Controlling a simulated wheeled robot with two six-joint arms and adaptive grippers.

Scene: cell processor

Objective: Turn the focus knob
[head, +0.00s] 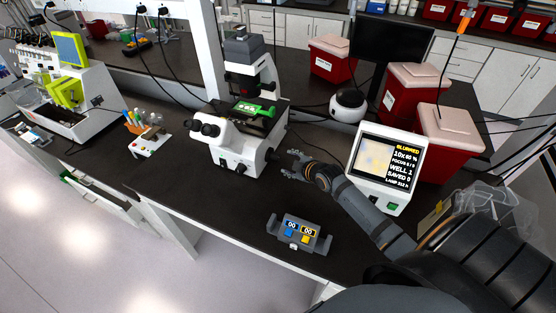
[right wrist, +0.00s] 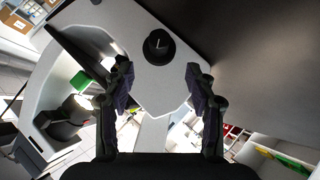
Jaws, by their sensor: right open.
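The white microscope (head: 225,150) stands on the dark bench in the head view, with a green plate holder (head: 256,108) on its stage. The focus knob (right wrist: 158,46) is a black round knob with a white mark on a pale side face in the right wrist view. My right gripper (head: 287,165) is beside the microscope's right side in the head view. Its fingers are open and empty in the right wrist view (right wrist: 158,75). The knob lies ahead of the gap between the fingertips, with no visible contact. The monitor (head: 388,168) reads "BLURRED". My left gripper is out of view.
Red bins with pale lids (head: 448,135) stand at the right behind the monitor. A small rack with pens (head: 150,145) stands left of the microscope.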

